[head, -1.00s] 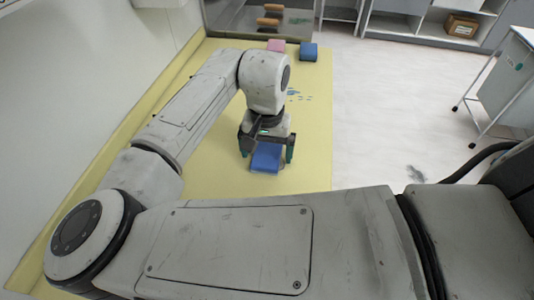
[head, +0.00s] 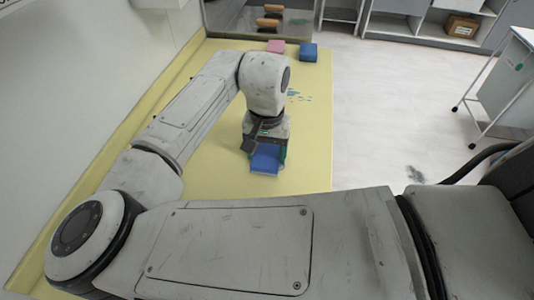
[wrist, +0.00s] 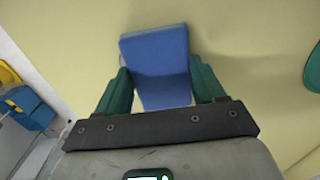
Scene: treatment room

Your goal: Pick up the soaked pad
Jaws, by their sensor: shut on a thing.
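A blue pad (head: 265,161) lies low at the yellow surface, at the middle of the head view. It also shows in the wrist view (wrist: 158,62), where it sits between the two green fingers. My gripper (head: 267,150) points down and is shut on this pad, one finger against each side. The far part of the pad sticks out beyond the fingers, and its near end is hidden by the gripper. I cannot tell from its look how wet it is, nor whether it touches the surface.
A pink block (head: 275,46) and another blue block (head: 308,52) stand at the far end of the yellow surface (head: 310,140). Small blue spots (head: 298,96) lie beyond my gripper. A white wheeled cart (head: 508,85) stands at the right on open floor. A wall rises at the left.

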